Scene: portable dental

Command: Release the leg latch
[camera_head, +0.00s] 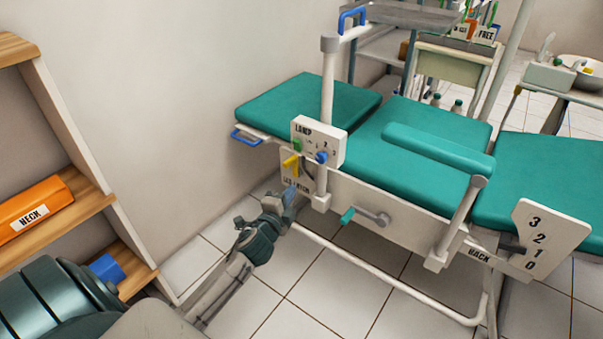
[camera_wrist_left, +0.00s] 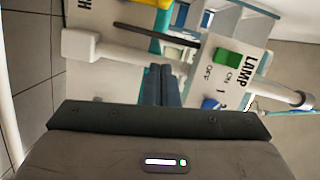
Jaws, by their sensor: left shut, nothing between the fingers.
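The yellow latch lever (camera_head: 291,162) sticks out from the side of the teal dental couch, above a white plate (camera_head: 303,188) with partly hidden lettering. My left gripper (camera_head: 289,194) is shut and empty, just below the lever and in front of the plate. Its closed blue-grey fingers (camera_wrist_left: 160,86) point toward the plate in the left wrist view. I see a gap between fingertips and lever; contact is not visible. My right gripper is out of view.
The lamp box (camera_head: 318,143), with a green switch (camera_wrist_left: 228,57) and blue knob (camera_head: 321,157), sits close above the gripper. A grey crank (camera_head: 372,216) with a teal handle lies to the right. A wooden shelf (camera_head: 60,225) stands left; floor below is clear.

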